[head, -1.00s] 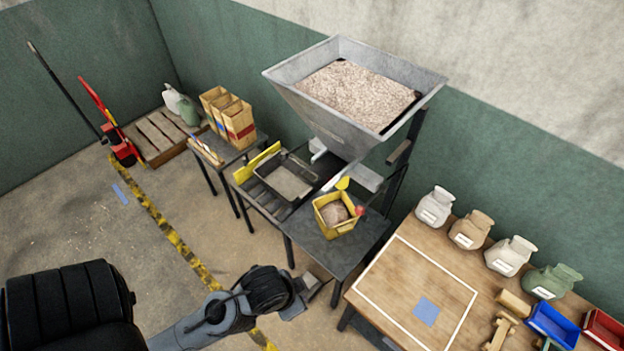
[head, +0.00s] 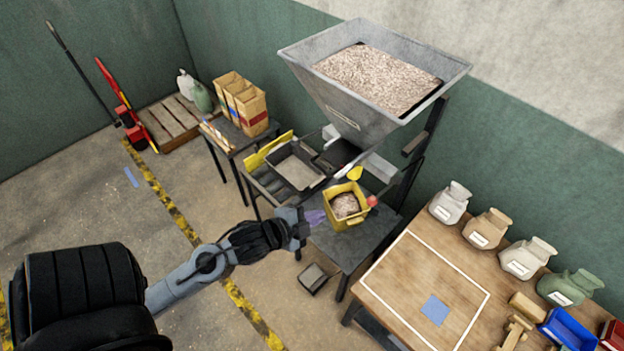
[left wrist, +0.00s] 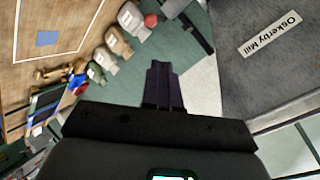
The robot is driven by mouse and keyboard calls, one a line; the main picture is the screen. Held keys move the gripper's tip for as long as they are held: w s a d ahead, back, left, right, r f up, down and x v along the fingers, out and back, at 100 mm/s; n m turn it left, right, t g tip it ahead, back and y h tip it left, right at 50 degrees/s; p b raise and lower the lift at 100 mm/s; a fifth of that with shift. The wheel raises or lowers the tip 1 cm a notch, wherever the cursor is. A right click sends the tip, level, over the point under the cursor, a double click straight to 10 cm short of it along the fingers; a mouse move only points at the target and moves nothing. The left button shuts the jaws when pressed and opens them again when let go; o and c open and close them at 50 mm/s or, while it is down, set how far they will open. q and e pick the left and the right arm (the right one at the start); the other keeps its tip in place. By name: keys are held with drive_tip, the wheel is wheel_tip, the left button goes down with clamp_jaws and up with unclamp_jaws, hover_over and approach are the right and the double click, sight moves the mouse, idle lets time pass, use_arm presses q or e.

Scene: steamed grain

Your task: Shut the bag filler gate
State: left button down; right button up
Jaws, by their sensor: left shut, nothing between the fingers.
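The grey metal hopper (head: 360,119), full of pale grain, stands over the filler bench (head: 341,248). A small yellow piece (head: 355,173) is under the hopper. I cannot tell which part is the gate or how it stands. My left gripper (head: 318,216) is shut and empty, left of the yellow tub, with its purplish fingers together in the left wrist view (left wrist: 163,84). My right gripper is out of view.
A dark tray of grain (head: 281,177) stands beside the tub. A wooden table (head: 402,283) with several sacks (head: 487,231) is on the right. Paper bags (head: 240,103) are on a side table. A small dark box (head: 313,279) is on the floor.

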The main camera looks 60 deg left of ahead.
use_arm(q)
drive_tip(key=s+a+f+m+t+y+b, duration=0.1)
drive_tip(key=a+f+m+b, duration=0.2)
drive_tip(key=a+b, duration=0.4)
drive_tip(key=a+f+m+t+y+b, duration=0.1)
drive_tip(key=a+f+m+t+b, duration=0.25)
drive_tip(key=a, duration=0.55)
drive_tip(key=w+a+f+g+b, duration=0.1)
drive_tip(key=w+a+f, duration=0.1)
drive_tip(key=w, duration=1)
drive_tip(key=shift+w+f+n+g, duration=0.35)
drive_tip(key=shift+f+n, duration=0.1)
drive_tip(key=shift+f, duration=0.15)
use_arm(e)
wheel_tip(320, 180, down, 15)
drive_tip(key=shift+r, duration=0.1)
